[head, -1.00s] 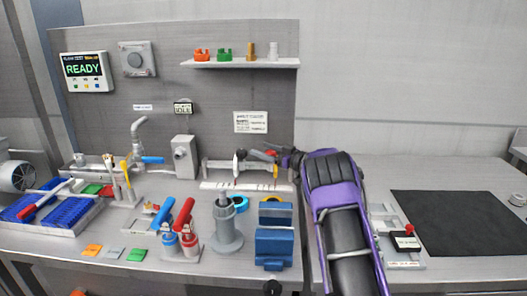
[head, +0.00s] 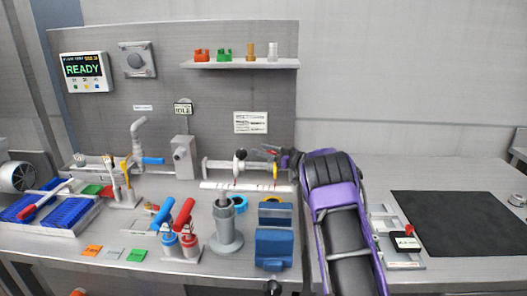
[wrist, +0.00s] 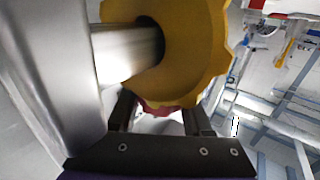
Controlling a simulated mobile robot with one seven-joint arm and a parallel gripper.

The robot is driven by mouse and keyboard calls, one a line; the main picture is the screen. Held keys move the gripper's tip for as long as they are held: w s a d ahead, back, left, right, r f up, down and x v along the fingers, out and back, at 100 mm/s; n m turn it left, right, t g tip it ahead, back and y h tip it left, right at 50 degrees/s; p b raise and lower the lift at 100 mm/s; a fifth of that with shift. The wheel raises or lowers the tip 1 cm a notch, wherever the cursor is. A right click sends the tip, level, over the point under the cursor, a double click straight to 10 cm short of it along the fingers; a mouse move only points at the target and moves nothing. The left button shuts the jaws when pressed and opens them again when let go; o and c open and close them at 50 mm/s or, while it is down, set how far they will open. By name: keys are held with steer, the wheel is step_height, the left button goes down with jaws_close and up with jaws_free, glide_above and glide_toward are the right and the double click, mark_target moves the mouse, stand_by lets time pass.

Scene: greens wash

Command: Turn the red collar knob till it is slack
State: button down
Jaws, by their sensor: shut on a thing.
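The red collar knob (wrist: 155,108) shows in the wrist view, mostly hidden behind a large yellow scalloped wheel on a metal shaft. My gripper (wrist: 163,118) has its two dark fingers on either side of the knob and is shut on it. In the head view, my gripper (head: 283,157) reaches from the right to the right end of the horizontal pipe fixture (head: 220,166). A small patch of red (head: 268,152) shows at its tips. How slack the knob is cannot be told.
The yellow wheel (wrist: 205,50) and shaft (wrist: 125,52) stand close to my fingers. A grey post (head: 226,228) and blue blocks (head: 274,248) stand in front of the fixture. A dark mat (head: 460,222) lies clear at right.

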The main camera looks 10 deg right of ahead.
steer(key=shift+h, duration=0.3)
steer(key=m+t+h+b, duration=0.2)
steer(key=m+h, duration=0.1)
steer(key=m+t+h+b, duration=0.1)
steer(key=h, duration=0.1)
steer(key=shift+w+d+f+t, duration=0.15)
steer(key=shift+w+d+t, duration=0.1)
steer(key=shift+d+t, duration=0.15)
steer(key=shift+w+d+m+t+h+b, duration=0.1)
steer(key=shift+d+m+t+h+b, duration=0.1)
steer(key=shift+m+h, duration=0.55)
steer(key=shift+d+m+t+h+b, duration=0.15)
steer(key=shift+m+h, duration=0.3)
steer(key=shift+h, duration=0.45)
steer(key=shift+w+d+m+t+h+b, duration=0.1)
steer(key=shift+m+t+h+b, duration=0.15)
steer(key=shift+m+h, duration=0.5)
steer(key=shift+d+h, duration=0.1)
steer(key=shift+h, duration=0.2)
steer(key=shift+r, duration=0.2)
steer(key=shift+c, duration=1.6)
jaws_free()
steer(key=shift+r, duration=0.1)
